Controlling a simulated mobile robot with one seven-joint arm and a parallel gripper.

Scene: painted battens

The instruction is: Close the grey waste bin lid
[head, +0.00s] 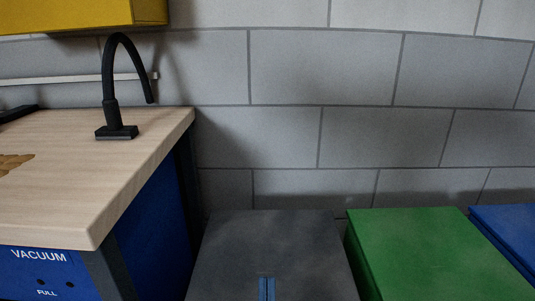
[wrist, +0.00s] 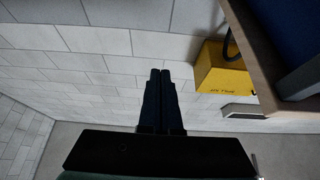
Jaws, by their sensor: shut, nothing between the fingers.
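The grey waste bin lid (head: 228,250) is a dark grey panel at the bottom middle of the head view. It looks flat and about level with the green bin lid. Its front edge is cut off by the frame, so any gap under it is hidden. My gripper (head: 267,281) shows as two blue fingers held together in front of the lid's near part. I cannot tell whether they touch it. In the wrist view the fingers of my gripper (wrist: 160,72) are together and empty, with the wall behind them. The lid is not recognisable in that view.
A green bin lid (head: 420,245) and a blue one (head: 510,235) are to the right. A wooden-topped bench (head: 110,175) with a blue cabinet (head: 150,235) and a black curved spout (head: 112,90) stands left. A yellow box (head: 80,14) hangs above. A block wall (head: 320,70) closes the back.

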